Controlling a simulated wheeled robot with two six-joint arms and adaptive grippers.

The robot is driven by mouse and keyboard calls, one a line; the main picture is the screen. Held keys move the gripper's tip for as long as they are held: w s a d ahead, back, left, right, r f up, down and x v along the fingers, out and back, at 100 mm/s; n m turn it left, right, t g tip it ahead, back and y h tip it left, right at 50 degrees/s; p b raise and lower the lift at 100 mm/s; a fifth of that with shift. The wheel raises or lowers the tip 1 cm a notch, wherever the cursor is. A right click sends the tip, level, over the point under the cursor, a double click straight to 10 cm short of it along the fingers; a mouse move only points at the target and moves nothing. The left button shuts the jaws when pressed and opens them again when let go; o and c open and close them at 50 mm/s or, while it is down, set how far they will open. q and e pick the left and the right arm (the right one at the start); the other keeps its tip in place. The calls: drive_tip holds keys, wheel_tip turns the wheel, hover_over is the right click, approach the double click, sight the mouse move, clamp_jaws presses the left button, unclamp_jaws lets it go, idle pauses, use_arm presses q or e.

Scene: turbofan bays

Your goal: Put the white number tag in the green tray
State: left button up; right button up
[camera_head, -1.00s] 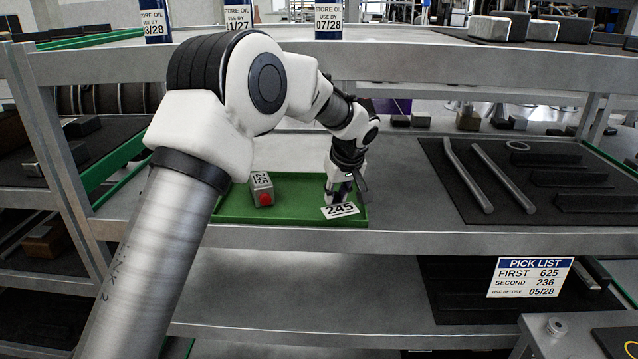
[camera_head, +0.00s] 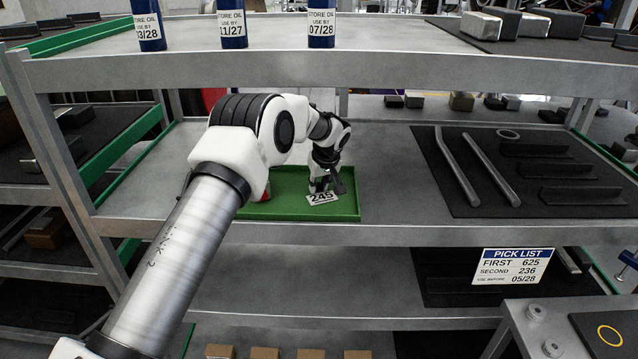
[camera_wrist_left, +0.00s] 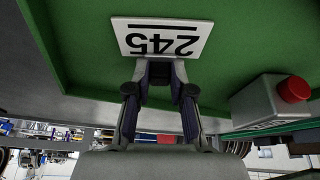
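The white number tag (camera_head: 322,198) reads 245 and shows over the right part of the green tray (camera_head: 285,209). In the left wrist view the tag (camera_wrist_left: 162,38) appears upside down against the green floor. My left gripper (camera_head: 320,185) points down from above, and its fingertips (camera_wrist_left: 160,72) close in at the tag's near edge, seemingly gripping it. I cannot tell whether the tag touches the tray floor. My right gripper is not in view.
A grey block with a red knob (camera_wrist_left: 272,102) is in the tray beside my gripper; my arm mostly hides it in the head view. Blue oil cans (camera_head: 233,26) stand on the shelf above. A dark mat (camera_head: 470,190) with metal rods lies to the right.

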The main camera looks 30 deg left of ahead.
use_arm(q)
drive_tip(key=o, duration=0.4)
drive_tip(key=shift+r, duration=0.2)
drive_tip(key=shift+d+r, duration=0.15)
drive_tip(key=shift+r, duration=0.1)
drive_tip(key=shift+s+d+r+b, duration=0.2)
drive_tip(key=shift+d+r+b, duration=0.05)
drive_tip(key=shift+r+b, duration=0.35)
drive_tip(key=s+d+b, duration=0.2)
drive_tip(key=d, duration=0.1)
drive_tip(key=s+d+b, duration=0.2)
drive_tip(key=d, duration=0.1)
drive_tip(key=s+d+b, duration=0.2)
drive_tip(key=s+d, duration=0.1)
drive_tip(key=shift+d+r, duration=0.35)
drive_tip(key=shift+s+d, duration=0.15)
drive_tip(key=shift+r, duration=0.1)
